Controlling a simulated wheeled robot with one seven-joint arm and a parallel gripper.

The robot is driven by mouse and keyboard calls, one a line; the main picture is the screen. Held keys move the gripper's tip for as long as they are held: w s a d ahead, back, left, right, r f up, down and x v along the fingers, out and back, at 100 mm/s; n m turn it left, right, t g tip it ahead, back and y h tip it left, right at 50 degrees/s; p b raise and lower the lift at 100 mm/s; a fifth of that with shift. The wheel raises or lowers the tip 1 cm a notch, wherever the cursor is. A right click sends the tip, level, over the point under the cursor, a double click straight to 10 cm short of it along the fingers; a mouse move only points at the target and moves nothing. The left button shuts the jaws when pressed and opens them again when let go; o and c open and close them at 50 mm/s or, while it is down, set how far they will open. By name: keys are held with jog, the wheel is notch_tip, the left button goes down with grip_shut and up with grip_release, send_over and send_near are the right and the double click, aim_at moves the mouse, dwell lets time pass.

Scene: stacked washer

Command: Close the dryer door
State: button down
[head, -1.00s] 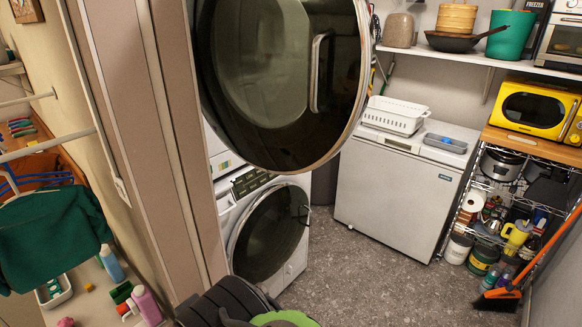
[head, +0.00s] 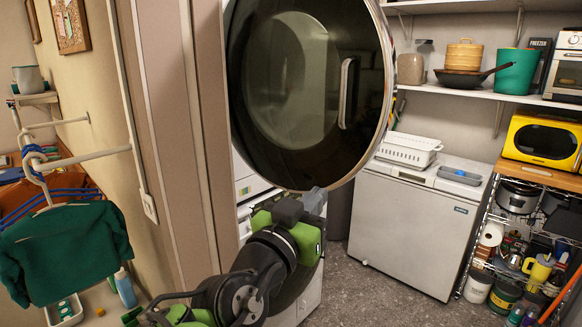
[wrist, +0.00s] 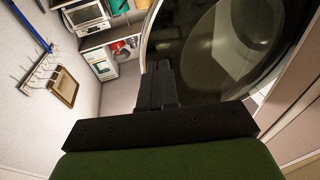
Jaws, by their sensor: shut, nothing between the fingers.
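The dryer door (head: 300,90) is a large round dark glass door with a silver rim and a vertical handle (head: 347,92) on its right side. It stands swung open, above the lower washer, and hides the dryer opening. My gripper (head: 314,200) is raised just below the door's lower right rim, with its fingers closed together and empty. In the wrist view, my gripper (wrist: 158,85) points up alongside the rim, and the dark door (wrist: 200,45) fills the upper right. I cannot tell whether the fingers touch the door.
A beige wall post (head: 165,140) stands close on the left, with hanging clothes (head: 65,250) beyond it. A white chest freezer (head: 415,225) stands at the back, and a wire rack (head: 500,230) with a yellow microwave (head: 543,140) on the right. Grey floor is open between.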

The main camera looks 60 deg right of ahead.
aim_at(352, 156)
jog(key=d+p, duration=0.2)
jog(key=d, duration=0.2)
jog(key=d+r+p, duration=0.1)
jog(key=d+p, duration=0.2)
jog(key=d, duration=0.2)
jog(key=d+r+p, duration=0.1)
jog(key=d+p, duration=0.1)
jog(key=d, duration=0.2)
jog(key=shift+w+d+r, duration=0.15)
jog(key=shift+w+d, duration=0.05)
jog(key=shift+d, duration=0.2)
jog(key=shift+p, duration=0.3)
